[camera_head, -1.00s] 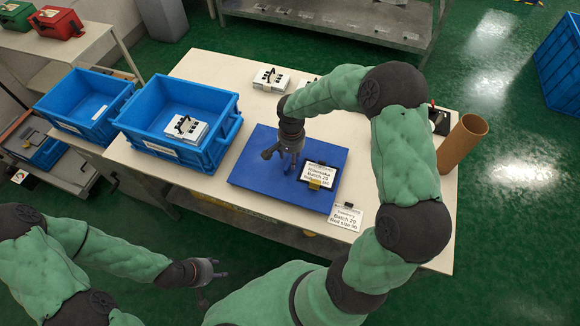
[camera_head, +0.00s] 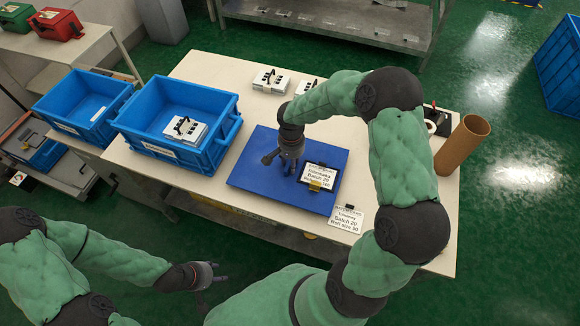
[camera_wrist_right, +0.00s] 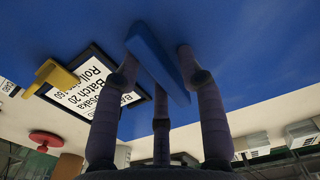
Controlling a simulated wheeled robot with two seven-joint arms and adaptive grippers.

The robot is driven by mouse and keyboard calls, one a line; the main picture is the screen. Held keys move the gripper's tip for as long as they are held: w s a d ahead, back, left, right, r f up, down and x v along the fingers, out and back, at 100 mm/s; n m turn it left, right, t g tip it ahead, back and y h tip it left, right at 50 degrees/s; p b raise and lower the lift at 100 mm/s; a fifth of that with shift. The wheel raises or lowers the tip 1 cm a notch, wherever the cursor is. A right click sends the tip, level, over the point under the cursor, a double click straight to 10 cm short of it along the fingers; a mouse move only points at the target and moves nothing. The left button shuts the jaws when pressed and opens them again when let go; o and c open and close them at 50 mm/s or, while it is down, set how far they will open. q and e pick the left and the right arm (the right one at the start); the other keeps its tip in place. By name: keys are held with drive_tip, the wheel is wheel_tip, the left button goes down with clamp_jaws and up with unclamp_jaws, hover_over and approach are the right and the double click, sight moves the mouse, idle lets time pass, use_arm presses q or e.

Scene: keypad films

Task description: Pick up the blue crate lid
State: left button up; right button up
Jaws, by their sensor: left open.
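The blue crate lid (camera_head: 260,188) lies flat on the table, and its blue surface fills the top of the right wrist view (camera_wrist_right: 240,50). A blue raised bar (camera_wrist_right: 157,58) stands on it. My right gripper (camera_head: 283,172) is low over the lid's middle, fingers pointing down. In the right wrist view its fingers (camera_wrist_right: 158,70) are on either side of the bar; whether they press on it is not clear. My left gripper (camera_head: 212,278) is open and empty, low in front of the table, away from the lid.
A black-framed label with a yellow clip (camera_head: 318,177) lies on the lid's right part. A paper label (camera_head: 346,219) lies beside it. A blue crate (camera_head: 225,135) holding a white device stands left. A brown tube (camera_head: 462,145) stands right. White devices (camera_head: 270,80) sit behind.

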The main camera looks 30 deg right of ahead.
clamp_jaws()
drive_tip(key=shift+r, duration=0.1)
